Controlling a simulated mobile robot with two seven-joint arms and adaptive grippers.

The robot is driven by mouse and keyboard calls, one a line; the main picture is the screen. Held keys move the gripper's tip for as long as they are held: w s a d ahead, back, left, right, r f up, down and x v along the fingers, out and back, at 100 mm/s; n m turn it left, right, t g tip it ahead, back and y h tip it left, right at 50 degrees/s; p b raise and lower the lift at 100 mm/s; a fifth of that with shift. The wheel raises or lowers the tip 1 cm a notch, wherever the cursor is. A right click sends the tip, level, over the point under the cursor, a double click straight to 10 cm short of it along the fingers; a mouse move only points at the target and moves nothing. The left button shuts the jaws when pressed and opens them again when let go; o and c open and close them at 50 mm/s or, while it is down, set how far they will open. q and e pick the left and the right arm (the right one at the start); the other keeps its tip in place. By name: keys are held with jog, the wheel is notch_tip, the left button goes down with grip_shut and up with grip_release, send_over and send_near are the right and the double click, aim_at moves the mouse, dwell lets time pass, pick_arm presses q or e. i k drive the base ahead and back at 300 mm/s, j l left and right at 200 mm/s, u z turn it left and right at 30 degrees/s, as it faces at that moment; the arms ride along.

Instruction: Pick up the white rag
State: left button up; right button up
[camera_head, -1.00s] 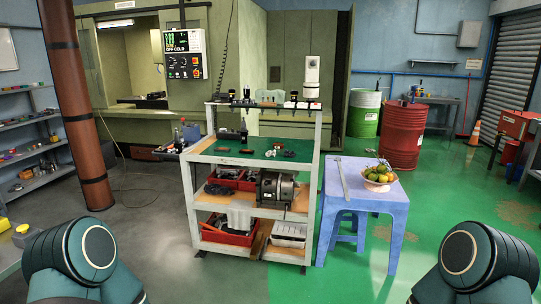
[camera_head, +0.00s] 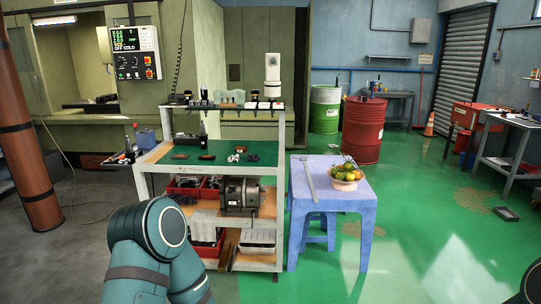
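A whitish cloth, which looks like the white rag (camera_head: 205,222), hangs at the lower left of the tooling cart (camera_head: 281,200), below its middle shelf. My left arm stands close in front of it in the picture and its lower part is hard to make out. A second pale, greenish-white cloth-like thing (camera_head: 231,97) shows at the cart's top rack; I cannot tell what it is. Only upper links of my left arm show at the lower left, and a dark bit of my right arm at the lower right edge. Neither gripper is in view.
A blue plastic table (camera_head: 345,199) with a fruit bowl (camera_head: 346,176) stands right of the cart, a blue stool (camera_head: 318,232) under it. A red drum (camera_head: 363,132) and a green drum (camera_head: 325,112) stand behind. A brown pillar (camera_head: 25,150) is at left. Green floor at right is open.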

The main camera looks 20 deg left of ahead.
aim_at(232, 158)
jog(key=i+j+z, duration=0.4)
jog(key=i+j, duration=0.3)
jog(key=j, duration=0.15)
jog(key=i+j, duration=0.3)
jog(key=i+j+z, duration=0.15)
jog(key=i+j, duration=0.15)
jog(key=j, duration=0.25)
